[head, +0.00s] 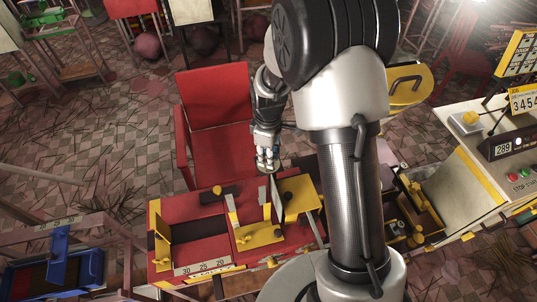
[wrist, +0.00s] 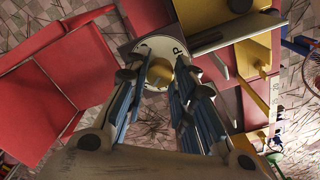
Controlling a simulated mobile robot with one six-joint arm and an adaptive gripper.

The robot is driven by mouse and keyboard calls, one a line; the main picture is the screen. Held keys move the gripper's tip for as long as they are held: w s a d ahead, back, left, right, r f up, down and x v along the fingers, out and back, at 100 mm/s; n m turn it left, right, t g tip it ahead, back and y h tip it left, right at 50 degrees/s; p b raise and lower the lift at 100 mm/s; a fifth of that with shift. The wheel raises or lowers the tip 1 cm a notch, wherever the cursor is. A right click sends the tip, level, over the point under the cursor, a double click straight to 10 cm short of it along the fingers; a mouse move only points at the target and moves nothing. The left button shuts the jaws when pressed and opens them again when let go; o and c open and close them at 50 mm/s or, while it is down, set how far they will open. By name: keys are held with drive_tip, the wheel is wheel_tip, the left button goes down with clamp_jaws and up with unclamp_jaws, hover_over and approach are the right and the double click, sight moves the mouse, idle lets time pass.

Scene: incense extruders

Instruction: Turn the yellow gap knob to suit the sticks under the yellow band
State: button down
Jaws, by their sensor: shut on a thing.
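The yellow gap knob (wrist: 160,73) shows in the wrist view at the centre of a round pale dial (wrist: 158,48) with dark marks, partly covered by my fingers. My gripper (wrist: 160,82) has its two fingers on either side of the knob and is shut on it. In the head view my gripper (head: 267,160) is above the back edge of the red and yellow machine (head: 190,225), and the knob is hidden there. The dial's reading is not clear. I cannot make out the sticks or a yellow band over them.
A red chair (head: 215,100) stands close behind the machine. At the right is a pale console (head: 470,165) with a number card (head: 524,101) and buttons. Loose sticks litter the tiled floor.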

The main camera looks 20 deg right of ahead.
drive_tip(key=c, duration=1.3)
unclamp_jaws()
drive_tip(key=shift+c, duration=0.2)
wheel_tip(320, 180, up, 12)
